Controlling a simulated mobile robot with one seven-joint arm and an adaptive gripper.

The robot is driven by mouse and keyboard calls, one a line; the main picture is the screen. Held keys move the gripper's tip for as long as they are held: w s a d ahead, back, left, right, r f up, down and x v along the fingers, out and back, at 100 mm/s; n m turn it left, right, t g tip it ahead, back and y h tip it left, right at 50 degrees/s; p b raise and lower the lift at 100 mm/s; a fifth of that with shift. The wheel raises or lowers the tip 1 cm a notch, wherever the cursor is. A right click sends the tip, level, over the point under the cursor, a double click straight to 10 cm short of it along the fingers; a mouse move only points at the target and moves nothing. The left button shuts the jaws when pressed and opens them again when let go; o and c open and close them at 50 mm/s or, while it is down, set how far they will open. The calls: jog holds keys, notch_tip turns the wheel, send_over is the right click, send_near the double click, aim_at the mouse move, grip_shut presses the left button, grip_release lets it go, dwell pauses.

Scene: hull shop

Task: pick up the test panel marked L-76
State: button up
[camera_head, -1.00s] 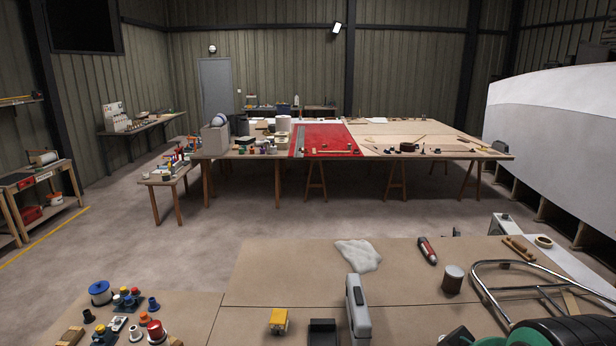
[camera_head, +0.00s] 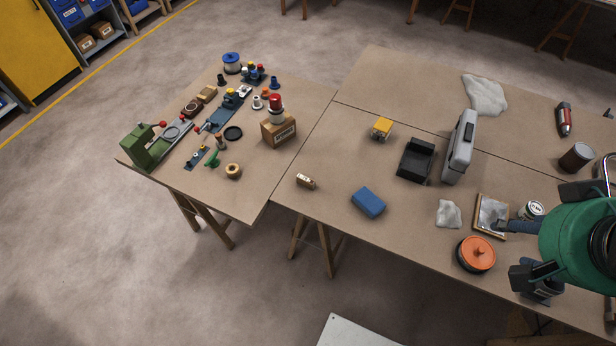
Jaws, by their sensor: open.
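No marking L-76 is readable in this view, so I cannot tell which thing is that test panel. A small framed plate (camera_head: 490,215) with a pale grey face and wooden edges lies on the right part of the near table; a dark finger-like part overlaps it. My gripper (camera_head: 508,252) is at the right edge, at the end of my green arm, with its dark jaws apart and nothing seen between them. It is partly hidden by the arm.
Around my gripper are an orange lidded pot (camera_head: 476,254), a small tin (camera_head: 531,210) and a crumpled white cloth (camera_head: 449,214). A blue block (camera_head: 368,202), black tray (camera_head: 415,160) and grey case (camera_head: 460,147) stand further left. The left table (camera_head: 265,175) holds clustered tools.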

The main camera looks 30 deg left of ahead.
dwell(0.4)
jog(key=shift+c, duration=0.8)
jog(key=w+a+n+g, duration=0.2)
jog(key=w+a+n, duration=0.3)
jog(key=w+a, duration=0.65)
jog(key=w+a+f+n+g+y+p, duration=0.1)
jog(key=w+a+f+n, duration=0.3)
jog(key=w+a+f, duration=0.6)
jog(key=w+a+f+n+g, duration=0.1)
jog(key=a+f+n, duration=0.3)
jog(key=a+f, duration=0.9)
jog(key=w+a+f+n+g+h, duration=0.1)
jog(key=w+a+f+n, duration=0.1)
jog(key=a+f, duration=1)
jog(key=a+n, duration=0.1)
jog(key=a, duration=0.3)
jog(key=shift+f+n+g+p, duration=0.3)
jog(key=shift+f+n+p, duration=0.05)
jog(key=shift+n+p, duration=0.05)
